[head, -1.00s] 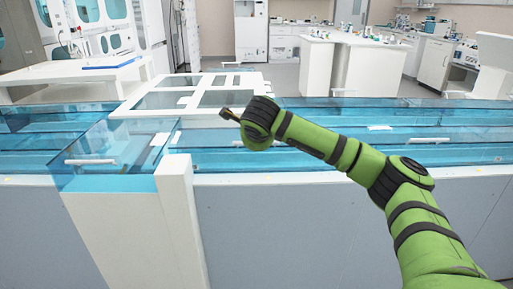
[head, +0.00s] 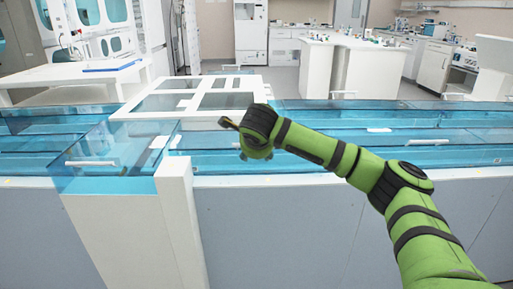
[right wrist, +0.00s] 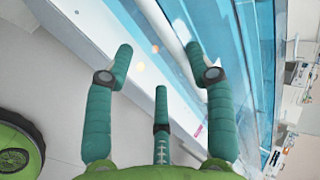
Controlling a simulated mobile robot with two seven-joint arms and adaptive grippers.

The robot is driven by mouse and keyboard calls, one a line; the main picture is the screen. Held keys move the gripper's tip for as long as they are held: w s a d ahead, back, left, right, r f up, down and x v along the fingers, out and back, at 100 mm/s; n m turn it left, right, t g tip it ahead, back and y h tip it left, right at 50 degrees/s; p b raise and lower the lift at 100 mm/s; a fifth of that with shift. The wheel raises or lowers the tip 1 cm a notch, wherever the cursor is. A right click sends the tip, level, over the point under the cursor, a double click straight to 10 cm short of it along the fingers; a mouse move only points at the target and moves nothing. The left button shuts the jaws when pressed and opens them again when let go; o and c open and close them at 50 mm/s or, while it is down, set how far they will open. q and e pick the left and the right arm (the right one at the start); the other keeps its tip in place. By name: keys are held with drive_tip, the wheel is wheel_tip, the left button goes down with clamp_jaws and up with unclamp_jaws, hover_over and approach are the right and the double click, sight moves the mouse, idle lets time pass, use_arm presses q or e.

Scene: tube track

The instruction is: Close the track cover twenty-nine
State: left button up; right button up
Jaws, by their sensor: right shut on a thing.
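The track (head: 330,160) runs across the head view under clear blue covers, and no number twenty-nine is legible. A blue cover with a white bar handle (head: 91,163) is at the front left. My right gripper (head: 256,153) is at the front edge of the track, right of the white post, mostly hidden behind my wrist. In the right wrist view its green fingers (right wrist: 158,52) are around a white bar-like edge (right wrist: 181,40) beside the blue cover (right wrist: 215,45). The exact contact is hard to see. My left gripper is not in view.
A white post (head: 177,190) stands at the front left. Lab benches (head: 350,65) are farther back. The grey front wall (head: 285,240) is below the track.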

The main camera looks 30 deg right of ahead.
drive_tip(key=v, duration=1.2)
drive_tip(key=shift+f, duration=0.1)
